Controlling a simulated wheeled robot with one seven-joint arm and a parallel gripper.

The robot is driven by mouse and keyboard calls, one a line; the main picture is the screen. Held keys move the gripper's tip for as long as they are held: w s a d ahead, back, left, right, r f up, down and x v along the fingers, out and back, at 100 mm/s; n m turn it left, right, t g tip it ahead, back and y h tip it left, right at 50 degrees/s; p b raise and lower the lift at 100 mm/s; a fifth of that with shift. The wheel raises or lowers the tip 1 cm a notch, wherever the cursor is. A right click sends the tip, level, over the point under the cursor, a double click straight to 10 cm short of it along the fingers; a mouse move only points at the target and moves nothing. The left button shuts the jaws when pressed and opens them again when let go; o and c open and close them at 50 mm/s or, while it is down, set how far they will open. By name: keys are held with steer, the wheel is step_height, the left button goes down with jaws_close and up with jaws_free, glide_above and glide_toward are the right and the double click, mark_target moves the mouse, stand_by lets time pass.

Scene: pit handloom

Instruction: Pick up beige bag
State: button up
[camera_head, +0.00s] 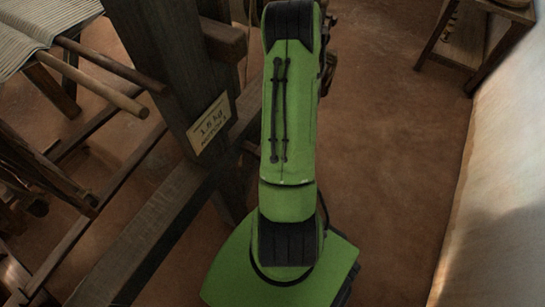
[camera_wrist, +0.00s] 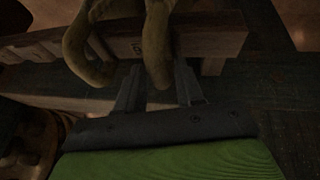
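In the wrist view, thick beige-brown loops (camera_wrist: 156,45), possibly the handles of the beige bag, hang in from the top edge. A bag body is not visible in either view. My gripper (camera_wrist: 157,75) points up in the wrist view with its two dark fingers apart. The lower end of the right loop shows between the fingers or just beyond them; I cannot tell whether it touches them. The left loop lies outside the left finger. In the head view my green arm hides the gripper, and no beige bag shows.
A wooden beam (camera_wrist: 215,40) runs behind the loops. In the head view, a dark loom post (camera_head: 165,75) with a paper label (camera_head: 213,123) stands close left of my arm. Bare floor (camera_head: 395,150) lies right, bounded by a pale wall (camera_head: 505,170). A wooden stand (camera_head: 478,35) is at upper right.

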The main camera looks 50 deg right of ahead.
steer(key=shift+x, duration=0.95)
steer(key=shift+r, duration=0.1)
steer(key=shift+c, duration=0.2)
jaws_close()
stand_by(0.4)
